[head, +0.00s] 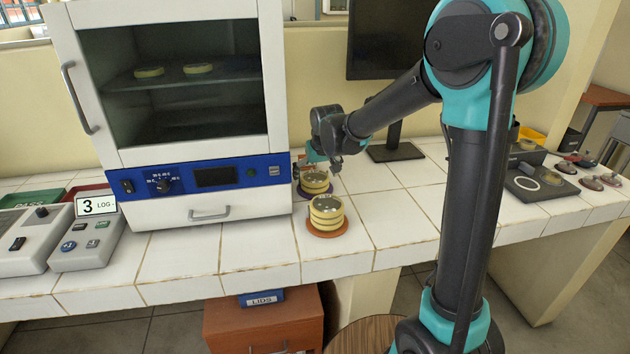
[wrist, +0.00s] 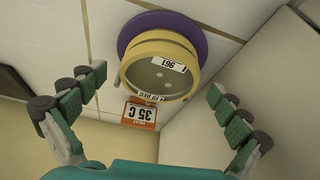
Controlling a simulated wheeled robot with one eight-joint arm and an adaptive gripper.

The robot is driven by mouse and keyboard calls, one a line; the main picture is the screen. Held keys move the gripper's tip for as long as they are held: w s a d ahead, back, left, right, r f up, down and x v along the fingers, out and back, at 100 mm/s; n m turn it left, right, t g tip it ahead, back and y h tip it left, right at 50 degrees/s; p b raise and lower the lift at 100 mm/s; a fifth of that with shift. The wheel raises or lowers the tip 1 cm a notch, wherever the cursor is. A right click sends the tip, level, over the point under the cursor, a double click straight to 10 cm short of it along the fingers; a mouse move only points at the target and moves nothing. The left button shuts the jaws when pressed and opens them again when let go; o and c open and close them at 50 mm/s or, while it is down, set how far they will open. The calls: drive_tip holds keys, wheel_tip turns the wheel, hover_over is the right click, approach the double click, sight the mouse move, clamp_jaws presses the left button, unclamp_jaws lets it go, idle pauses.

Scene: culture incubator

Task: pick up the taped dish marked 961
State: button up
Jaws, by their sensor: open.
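The dish marked 961 (wrist: 158,76) is round with a yellowish rim and a white label on its top; a second, partly legible label sits on its near side. It tops a stack on a round purple mat (wrist: 203,47). In the head view this stack (head: 315,184) stands close beside the incubator's right side. My gripper (head: 324,156) is just above the stack there. In the wrist view my gripper (wrist: 155,86) is open and empty, its fingers spread left and right of the dish without visible contact.
A second dish stack (head: 326,210) stands on an orange mat (head: 328,232) nearer the counter's front edge. An orange and white 35 C card (wrist: 140,113) is beside the purple mat. The incubator (head: 205,212) is close on the left. Counter tiles (head: 400,215) to the right are clear.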

drive_tip(key=shift+c, duration=0.6)
drive_tip(key=c, duration=1.2)
drive_tip(key=shift+o, duration=0.2)
